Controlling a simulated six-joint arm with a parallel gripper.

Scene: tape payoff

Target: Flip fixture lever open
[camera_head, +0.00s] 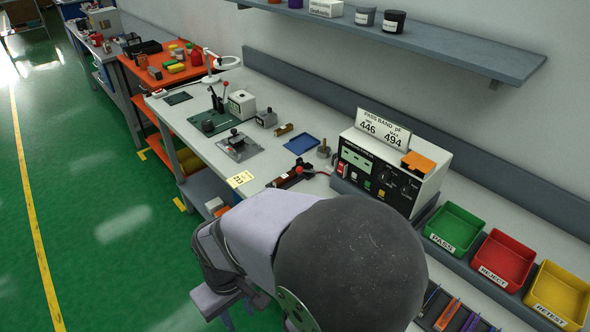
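A small dark test fixture with a red-tipped lever (299,165) lies on the bench, left of the grey meter box. A lead seems to run from it towards the box. Whether this lever is up or down is too small to tell. My arm fills the lower middle and covers the bench front below this fixture. The far part of my arm hangs at the bench's front edge, lower left, apart from the fixture. I cannot make out the fingers of my gripper there, nor whether they hold anything.
A meter box (390,165) carries a pass band sign. Green (455,228), red (503,260) and yellow (558,293) bins stand at right.

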